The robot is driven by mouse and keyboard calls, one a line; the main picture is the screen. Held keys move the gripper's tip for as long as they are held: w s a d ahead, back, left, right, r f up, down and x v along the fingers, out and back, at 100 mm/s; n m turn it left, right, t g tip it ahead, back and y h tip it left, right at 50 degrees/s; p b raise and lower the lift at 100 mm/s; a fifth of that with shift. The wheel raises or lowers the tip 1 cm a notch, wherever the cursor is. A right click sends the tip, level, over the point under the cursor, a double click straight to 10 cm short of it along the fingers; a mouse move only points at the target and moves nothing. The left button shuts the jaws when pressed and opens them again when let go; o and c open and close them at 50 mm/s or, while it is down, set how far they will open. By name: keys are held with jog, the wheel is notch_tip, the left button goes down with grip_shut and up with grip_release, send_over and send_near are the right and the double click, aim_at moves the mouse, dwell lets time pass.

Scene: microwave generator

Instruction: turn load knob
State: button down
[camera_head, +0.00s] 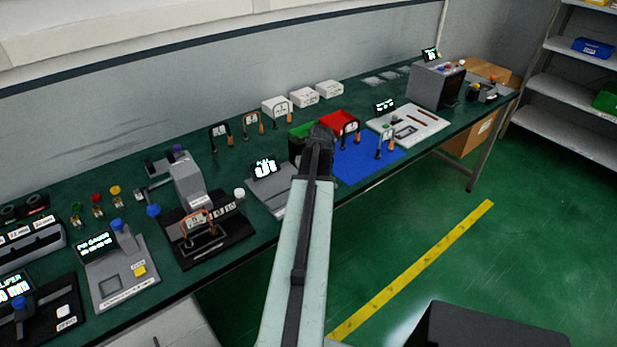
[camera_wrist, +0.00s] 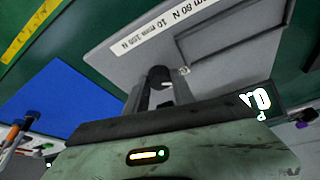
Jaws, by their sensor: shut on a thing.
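The load knob (camera_wrist: 158,76) is a small dark round knob on a grey plate (camera_wrist: 125,62) in the wrist view. My gripper (camera_wrist: 158,90) reaches it from below, with its two grey fingers one on each side, shut on the knob. In the head view my gripper (camera_head: 320,135) is at the bench's middle, at the far end of my pale arm. The arm hides the knob and part of the grey tester (camera_head: 268,193) there. The tester's display (camera_head: 263,167) is lit; it also shows in the wrist view (camera_wrist: 257,102), its digits unreadable.
A blue mat (camera_head: 362,165) and a red bin (camera_head: 337,121) are right of my gripper. A grey press on a black base (camera_head: 225,233) stands to the left. White boxes (camera_head: 303,96) line the wall.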

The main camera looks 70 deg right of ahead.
dwell(0.6)
jog(key=c, duration=1.1)
grip_release()
jog(key=shift+o, duration=0.2)
jog(key=shift+r, duration=0.1)
jog(key=p+v, duration=0.7)
jog(key=shift+s+r, duration=0.2)
jog(key=shift+r, duration=0.05)
